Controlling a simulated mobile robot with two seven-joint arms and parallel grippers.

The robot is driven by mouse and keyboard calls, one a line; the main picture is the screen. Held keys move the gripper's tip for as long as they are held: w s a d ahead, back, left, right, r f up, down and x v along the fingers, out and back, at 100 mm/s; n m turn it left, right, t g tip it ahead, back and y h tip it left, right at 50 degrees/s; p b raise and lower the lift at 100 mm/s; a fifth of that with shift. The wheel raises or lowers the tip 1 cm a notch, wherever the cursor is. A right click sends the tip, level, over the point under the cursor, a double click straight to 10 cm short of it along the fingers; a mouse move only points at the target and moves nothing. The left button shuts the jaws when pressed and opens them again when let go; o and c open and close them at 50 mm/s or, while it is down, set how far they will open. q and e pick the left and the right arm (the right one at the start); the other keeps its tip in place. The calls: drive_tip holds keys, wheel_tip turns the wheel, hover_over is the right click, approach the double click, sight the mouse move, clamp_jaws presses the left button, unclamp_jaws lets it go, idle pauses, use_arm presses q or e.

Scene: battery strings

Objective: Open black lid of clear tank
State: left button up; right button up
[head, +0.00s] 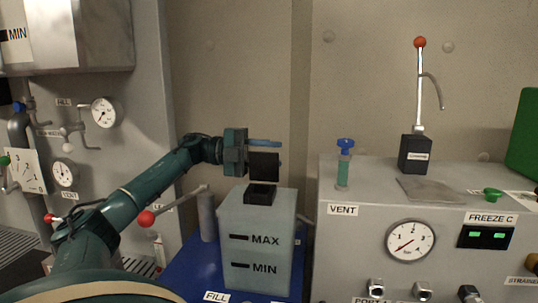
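The clear tank (238,226), a pale grey-blue box marked MAX and MIN, stands low in the middle of the head view. A short black neck (260,194) sits on its top. Just above the neck is a flat black piece, seemingly the black lid (265,167), standing upright. My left gripper (266,148) reaches in from the left above the tank. One bluish finger shows along the top edge of the black piece. The other finger is not clear, so I cannot tell if it grips or only touches. My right gripper is not in view.
The tank stands on a blue base (190,272) beside a grey cylinder (207,217) and a red-knobbed lever (147,218). A grey console (350,255) with a gauge (410,240) and a blue-capped vent tube (344,165) stands close on the right.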

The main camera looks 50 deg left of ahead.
use_arm(q)
drive_tip(key=shift+f, duration=0.1)
drive_tip(key=shift+s+a, duration=0.15)
drive_tip(key=shift+a, duration=0.05)
drive_tip(key=b+v, duration=0.3)
drive_tip(key=v, duration=0.9)
drive_tip(key=shift+s+a, duration=0.25)
